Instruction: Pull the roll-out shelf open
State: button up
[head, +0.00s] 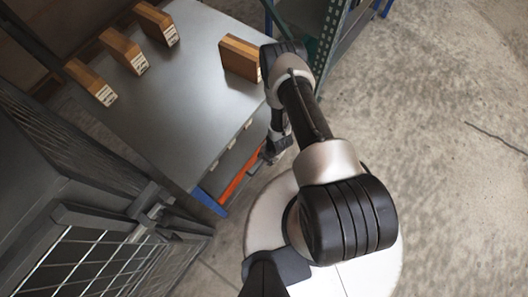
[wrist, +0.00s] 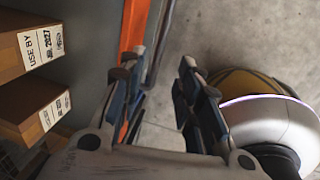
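An orange front bar (head: 237,177) runs along the low front of a grey shelf unit (head: 190,90) in the head view. It looks like the front of the roll-out shelf, mostly hidden under the grey top. In the wrist view the orange bar (wrist: 136,28) passes behind my left-hand finger, with a thin metal rail beside it. My gripper (wrist: 160,68) is open, its two fingers well apart. In the head view my gripper (head: 270,153) is at the unit's front, close to the orange bar. I cannot tell whether it touches the bar.
Several brown boxes, one at the front right (head: 240,58), stand on the grey top. A dark mesh cage (head: 95,250) stands at lower left. A green perforated upright (head: 330,40) stands beyond the unit. Concrete floor (head: 450,130) to the right is clear.

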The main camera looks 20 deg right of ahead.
aim_at(264, 162)
jog(key=f+b, duration=0.1)
jog(key=f, duration=0.2)
jog(key=w+f+b, duration=0.1)
jog(key=f, duration=0.2)
jog(key=a+f+b, duration=0.1)
jog(key=f, duration=0.1)
jog(key=shift+w+f, duration=0.2)
jog(key=shift+f, duration=0.2)
jog(key=shift+c, duration=0.3)
grip_shut()
